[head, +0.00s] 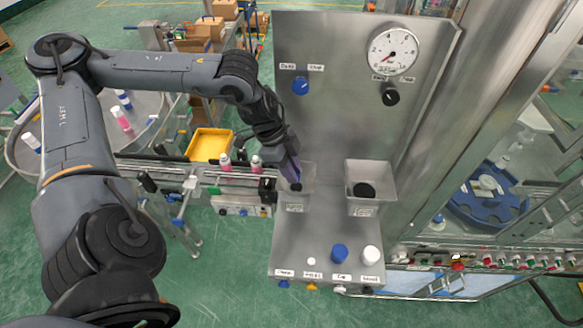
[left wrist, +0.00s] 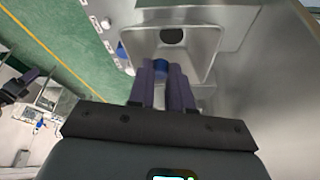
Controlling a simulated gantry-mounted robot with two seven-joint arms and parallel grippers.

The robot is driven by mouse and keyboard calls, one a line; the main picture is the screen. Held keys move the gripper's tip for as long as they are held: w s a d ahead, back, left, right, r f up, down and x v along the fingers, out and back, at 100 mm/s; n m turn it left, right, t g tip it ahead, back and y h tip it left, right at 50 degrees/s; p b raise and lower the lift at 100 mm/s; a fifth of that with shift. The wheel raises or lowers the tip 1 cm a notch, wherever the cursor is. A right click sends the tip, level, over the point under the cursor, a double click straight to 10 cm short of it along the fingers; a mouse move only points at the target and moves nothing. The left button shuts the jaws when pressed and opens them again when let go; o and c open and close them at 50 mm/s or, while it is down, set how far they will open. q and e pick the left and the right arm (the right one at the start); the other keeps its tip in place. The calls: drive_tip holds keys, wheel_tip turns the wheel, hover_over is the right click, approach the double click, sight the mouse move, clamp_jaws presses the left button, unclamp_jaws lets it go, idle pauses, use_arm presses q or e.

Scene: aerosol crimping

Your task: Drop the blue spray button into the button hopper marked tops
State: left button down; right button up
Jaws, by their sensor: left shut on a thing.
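My left gripper (head: 291,172) is over the left of two metal hoppers on the steel panel. Its purple fingers also show in the left wrist view (left wrist: 162,80), shut on the blue spray button (left wrist: 161,67), of which only a small part shows between the fingertips. The left hopper (head: 308,178) is partly hidden by the gripper; in the left wrist view its rim (left wrist: 207,45) and dark round opening lie just beyond the fingertips. I cannot read the hopper labels. My right gripper is not in view.
The right hopper (head: 364,172) has a dark round opening. A pressure gauge (head: 394,50), a blue knob (head: 300,86) and a black knob (head: 391,97) are on the upright panel. Blue (head: 339,252) and white (head: 371,255) pieces stand on the front shelf. A conveyor (head: 220,176) runs at left.

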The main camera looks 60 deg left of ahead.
use_arm(q)
drive_tip(key=shift+f, duration=0.1)
drive_tip(key=c, duration=1)
unclamp_jaws()
drive_tip(key=shift+o, duration=0.2)
drive_tip(key=s+d+r+p, duration=0.4)
drive_tip(key=d+p, duration=0.1)
drive_tip(key=d, duration=0.2)
drive_tip(key=shift+s+d, duration=0.25)
drive_tip(key=shift+d, duration=0.15)
idle(0.4)
